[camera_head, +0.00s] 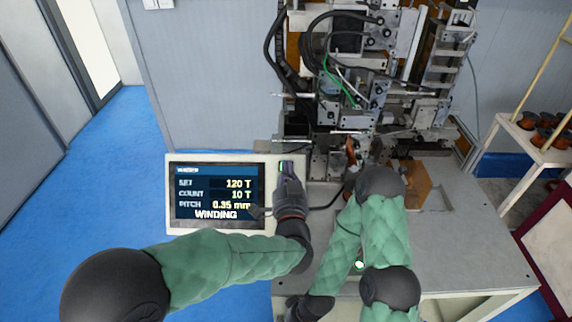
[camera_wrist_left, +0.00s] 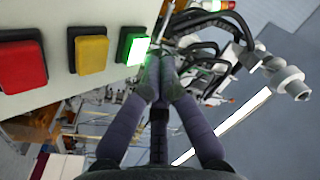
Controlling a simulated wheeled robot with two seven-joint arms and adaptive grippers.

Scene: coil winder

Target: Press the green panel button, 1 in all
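The green panel button (camera_wrist_left: 132,47) is a lit square at the end of a row on the pale panel in the left wrist view. In the head view only a sliver of green (camera_head: 281,167) shows beside my left gripper (camera_head: 287,168). In the wrist view the left gripper (camera_wrist_left: 160,75) has its two fingertips together, holding nothing, right beside the button's edge. I cannot tell whether they touch it. My right gripper (camera_head: 305,308) is low in the head view, partly cut off by the bottom edge; its fingers cannot be made out.
A yellow button (camera_wrist_left: 90,54) and a red button (camera_wrist_left: 20,65) share the panel. The winding machine (camera_head: 345,90) stands behind the grey tabletop (camera_head: 455,235). A shelf with spools (camera_head: 535,130) is at the right.

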